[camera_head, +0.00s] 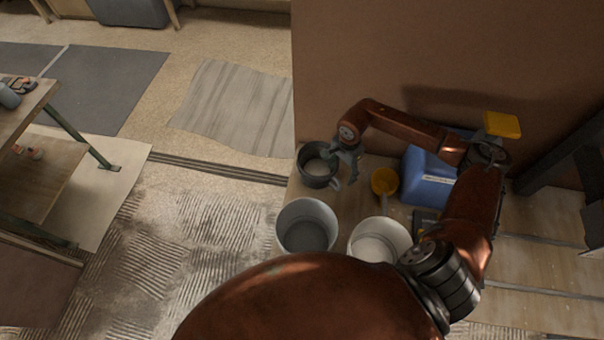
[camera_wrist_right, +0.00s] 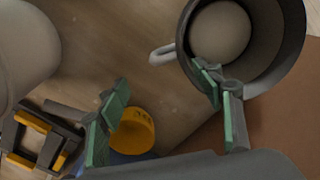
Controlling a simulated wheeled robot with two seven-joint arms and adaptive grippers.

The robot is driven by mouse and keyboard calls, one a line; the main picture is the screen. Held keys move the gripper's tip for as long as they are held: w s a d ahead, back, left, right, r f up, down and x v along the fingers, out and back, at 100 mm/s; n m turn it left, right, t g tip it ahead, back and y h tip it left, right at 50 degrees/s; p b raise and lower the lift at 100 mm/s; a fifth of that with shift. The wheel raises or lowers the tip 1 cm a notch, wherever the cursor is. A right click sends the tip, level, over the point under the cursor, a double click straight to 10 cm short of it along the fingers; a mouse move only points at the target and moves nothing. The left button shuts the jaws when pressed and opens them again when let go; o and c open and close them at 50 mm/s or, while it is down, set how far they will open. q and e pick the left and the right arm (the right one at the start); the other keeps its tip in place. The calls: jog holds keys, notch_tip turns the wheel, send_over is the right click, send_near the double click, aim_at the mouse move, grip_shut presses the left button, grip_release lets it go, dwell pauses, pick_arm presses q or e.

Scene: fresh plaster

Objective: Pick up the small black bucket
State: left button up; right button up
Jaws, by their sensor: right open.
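The small black bucket (camera_head: 311,181) stands upright on the wooden boards near the brown wall, with something pale and round inside. In the right wrist view the bucket (camera_wrist_right: 272,45) fills the top right, and a pale handle piece sticks out from its side. My right gripper (camera_head: 345,172) is open at the bucket's right side. In the wrist view the gripper (camera_wrist_right: 165,84) has its right-hand finger overlapping the bucket's rim, and its left-hand finger is clear of the bucket. I cannot tell whether that finger touches it. My left gripper is not in view.
Two larger pale buckets (camera_head: 307,227) (camera_head: 378,242) stand in front. A yellow cup (camera_head: 384,181) and a blue container (camera_head: 428,177) stand to the right. The brown wall (camera_head: 400,60) rises close behind. A workbench (camera_head: 32,98) is at far left.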

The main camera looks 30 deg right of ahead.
aim_at(337, 179)
jog(key=shift+w+a+f+n, duration=0.35)
jog(key=shift+w+f, duration=0.15)
jog(key=shift+f, duration=0.1)
jog(key=shift+f+b, duration=0.3)
jog(key=shift+f, duration=1.1)
notch_tip(337, 179, down, 4)
jog(key=shift+s+r, duration=0.1)
jog(key=shift+r, duration=0.05)
jog(key=shift+f, duration=0.4)
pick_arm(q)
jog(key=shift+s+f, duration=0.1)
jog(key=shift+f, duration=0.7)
pick_arm(e)
jog(key=shift+c, duration=0.3)
jog(key=c, duration=1.3)
jog(key=shift+r, duration=0.15)
